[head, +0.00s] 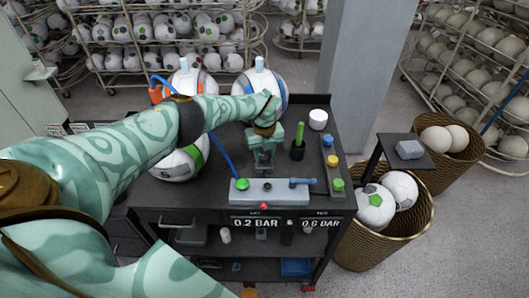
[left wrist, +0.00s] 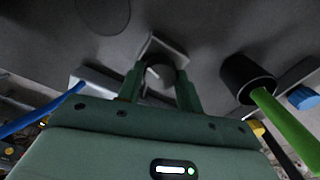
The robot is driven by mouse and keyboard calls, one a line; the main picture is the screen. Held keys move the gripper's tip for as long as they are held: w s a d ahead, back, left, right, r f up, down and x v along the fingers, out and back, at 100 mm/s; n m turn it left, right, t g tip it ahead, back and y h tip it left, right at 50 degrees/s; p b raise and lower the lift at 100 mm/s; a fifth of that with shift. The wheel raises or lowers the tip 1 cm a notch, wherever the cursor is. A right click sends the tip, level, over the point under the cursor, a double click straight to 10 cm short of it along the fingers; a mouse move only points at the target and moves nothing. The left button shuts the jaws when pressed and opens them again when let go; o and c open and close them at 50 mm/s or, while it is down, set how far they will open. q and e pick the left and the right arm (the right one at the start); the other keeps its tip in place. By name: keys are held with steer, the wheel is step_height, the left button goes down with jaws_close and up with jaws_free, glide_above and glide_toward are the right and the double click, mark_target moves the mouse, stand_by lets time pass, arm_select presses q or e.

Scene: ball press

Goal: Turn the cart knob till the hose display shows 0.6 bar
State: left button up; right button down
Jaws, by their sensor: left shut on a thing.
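My left gripper (head: 264,158) points down behind the grey control block (head: 270,197) on the dark cart top. In the left wrist view its fingers (left wrist: 160,88) are closed around a dark rounded piece (left wrist: 160,73) in front of a pale square bracket (left wrist: 162,48). The fingers largely hide this piece, and I cannot tell for sure that it is the knob. The left display (head: 255,223) reads 0.2 BAR. The right display (head: 313,223) reads 0.6 BAR. Their small labels are too blurred to read. My right gripper is not in view.
A blue hose (head: 222,150) runs left of my gripper. A black cup with a green stick (head: 299,136) stands close right. Balls (head: 259,82) sit at the back. Baskets (head: 390,238) stand right.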

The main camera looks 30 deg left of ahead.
mark_target(264, 155)
arm_select(q)
steer(key=shift+w+a+r, duration=0.1)
steer(key=shift+w, duration=0.05)
steer(key=o, duration=1)
step_height(264, 155, up, 6)
steer(key=shift+p, duration=0.95)
step_height(264, 155, up, 10)
steer(key=shift+r, duration=0.1)
